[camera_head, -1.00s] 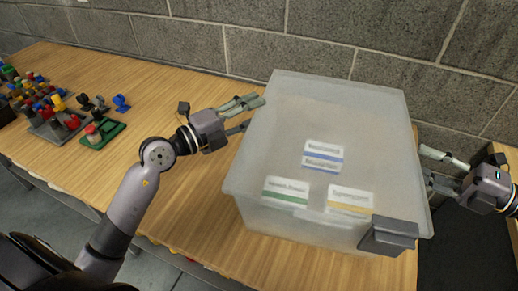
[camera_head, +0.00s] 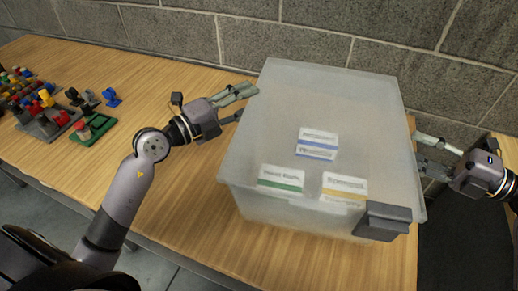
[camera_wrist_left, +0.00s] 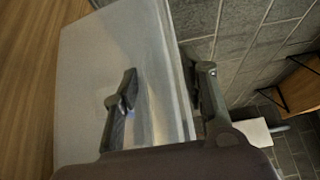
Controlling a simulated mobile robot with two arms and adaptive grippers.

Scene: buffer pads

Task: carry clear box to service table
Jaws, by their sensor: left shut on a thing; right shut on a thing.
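Three white packs with blue (camera_head: 317,145), green (camera_head: 281,179) and yellow (camera_head: 344,187) stripes lie inside. My left gripper (camera_head: 247,102) is shut on the box's left wall. In the left wrist view, the left gripper's fingers (camera_wrist_left: 165,85) straddle the wall of the box (camera_wrist_left: 90,70). My right gripper (camera_head: 418,150) is shut on the right wall, its fingertips partly hidden. I cannot tell whether the box's underside touches the table.
A dark grey block (camera_head: 383,222) sits at the box's front right corner. A green tray (camera_head: 92,129) and several coloured parts (camera_head: 35,95) stand at the table's left. A block wall (camera_head: 180,38) runs behind. Another wooden surface (camera_head: 508,150) shows at the far right, past a dark gap.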

